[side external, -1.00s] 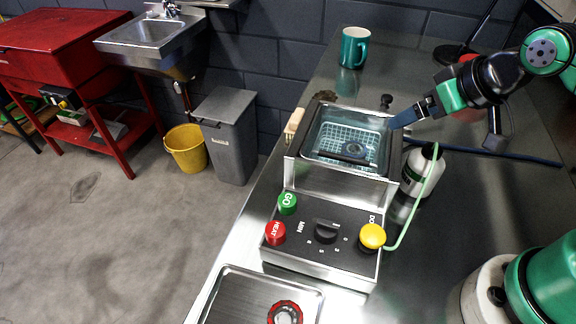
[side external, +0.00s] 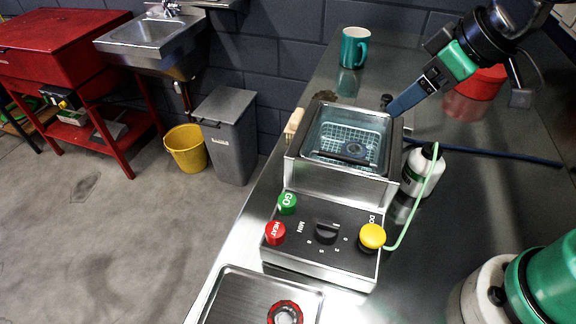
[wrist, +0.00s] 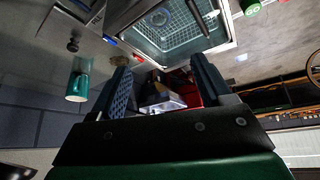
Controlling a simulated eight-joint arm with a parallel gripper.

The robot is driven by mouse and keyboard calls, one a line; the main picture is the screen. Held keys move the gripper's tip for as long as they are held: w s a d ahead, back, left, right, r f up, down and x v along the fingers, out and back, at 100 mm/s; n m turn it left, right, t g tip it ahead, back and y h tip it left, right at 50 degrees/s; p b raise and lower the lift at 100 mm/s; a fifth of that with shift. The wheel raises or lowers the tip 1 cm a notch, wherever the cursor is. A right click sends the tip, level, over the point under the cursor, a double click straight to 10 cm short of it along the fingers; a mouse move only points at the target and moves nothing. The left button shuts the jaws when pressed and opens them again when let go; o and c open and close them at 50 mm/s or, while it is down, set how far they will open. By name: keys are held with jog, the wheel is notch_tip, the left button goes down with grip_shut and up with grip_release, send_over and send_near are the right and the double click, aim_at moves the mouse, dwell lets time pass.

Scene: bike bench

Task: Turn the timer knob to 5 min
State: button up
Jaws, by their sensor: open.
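The timer knob (side external: 327,232) is a black dial with a pointer on the dark control panel (side external: 345,261), in front of the steel bath. Small numbers and the word MIN are printed around it; its exact setting is too small to read. My gripper (side external: 393,112) is at the right rear corner of the bath, well behind and above the knob. In the wrist view my gripper (wrist: 163,72) shows two blue fingers spread apart with nothing between them. The knob is not visible in the wrist view.
The panel also bears a green GO button (side external: 287,203), a red HEAT button (side external: 275,233) and a yellow button (side external: 371,236). The bath (side external: 340,182) holds liquid and a wire basket. A bottle with a green tube (side external: 422,170) stands to its right. A teal mug (side external: 354,47) stands behind.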

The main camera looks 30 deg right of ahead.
jog(key=s+a+n+g+y, duration=0.2)
jog(key=a+n+g, duration=0.1)
jog(key=a+n, duration=0.3)
jog(key=s+a+n+g+y, duration=0.1)
jog(key=s+a+n+g, duration=0.2)
jog(key=a+n, duration=0.25)
send_over(332, 222)
jog(key=d, duration=0.2)
jog(key=shift+t, duration=0.3)
notch_tip(332, 222, down, 7)
jog(key=shift+d+f, duration=0.1)
jog(key=shift+d, duration=0.05)
jog(key=shift+f, duration=0.5)
jog(key=shift+x, duration=2.65)
grip_shut()
